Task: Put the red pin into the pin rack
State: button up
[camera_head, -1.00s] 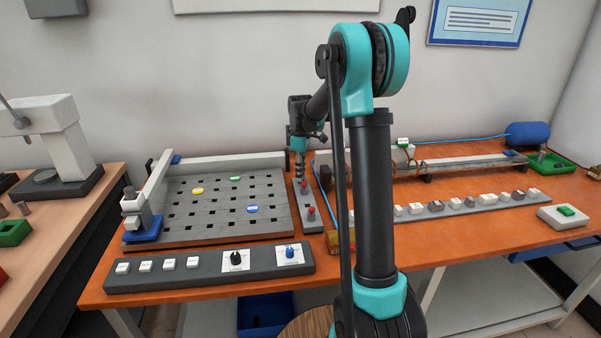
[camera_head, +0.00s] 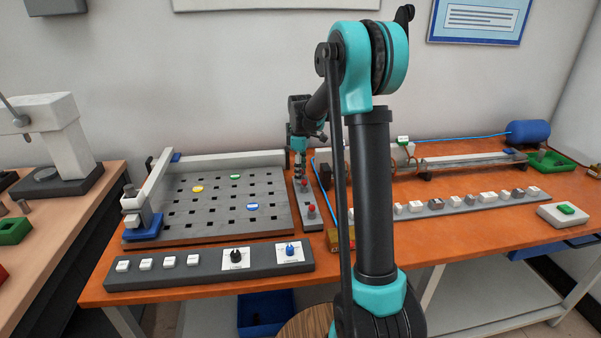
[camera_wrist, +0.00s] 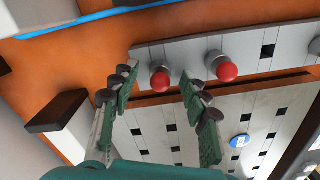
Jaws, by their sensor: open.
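Two red-headed pins stand in the grey pin rack (camera_head: 306,222), a narrow strip with dark square holes right of the perforated board. The farther red pin (camera_head: 304,184) is near my gripper (camera_head: 299,170), and the nearer red pin (camera_head: 312,210) is in front of it. In the wrist view one red pin (camera_wrist: 160,80) appears between the open fingers of my gripper (camera_wrist: 160,78), with clear space on both sides. The other red pin (camera_wrist: 226,71) is just outside the right finger. Both have grey collars at the rack (camera_wrist: 187,50). My gripper holds nothing.
The perforated board (camera_head: 220,220) carries yellow, green and blue discs. A control panel (camera_head: 205,270) with buttons and knobs lies in front. A dark block (camera_wrist: 57,112) is beside the left finger in the wrist view. A blue cable (camera_wrist: 90,17) crosses the orange table.

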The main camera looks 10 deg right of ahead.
notch_tip(320, 180, up, 12)
dwell(0.6)
